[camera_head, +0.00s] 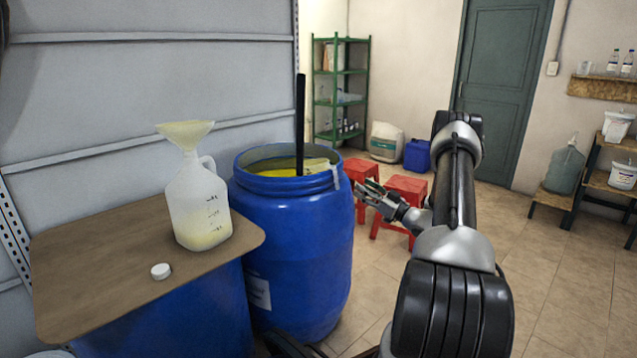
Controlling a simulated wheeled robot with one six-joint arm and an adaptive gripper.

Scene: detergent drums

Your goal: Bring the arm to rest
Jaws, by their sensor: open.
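My gripper (366,191) is at the end of my arm, in the middle of the head view. It is open and empty, its fingers pointing left toward the blue drum (295,245) and in front of the red stools in the picture. The drum stands open with yellow liquid (275,167) inside, and a black stick (300,120) stands up out of it. A translucent jug (198,205) with a cream funnel (184,133) in its neck stands on a brown board (100,260) to the left. A white cap (160,271) lies on the board in front of the jug.
Two red stools (407,186) stand behind my gripper. A green shelf rack (340,90), a white container (385,143) and a blue canister (417,155) are at the back. A large bottle (565,168) stands on a step at right. The tiled floor at right is clear.

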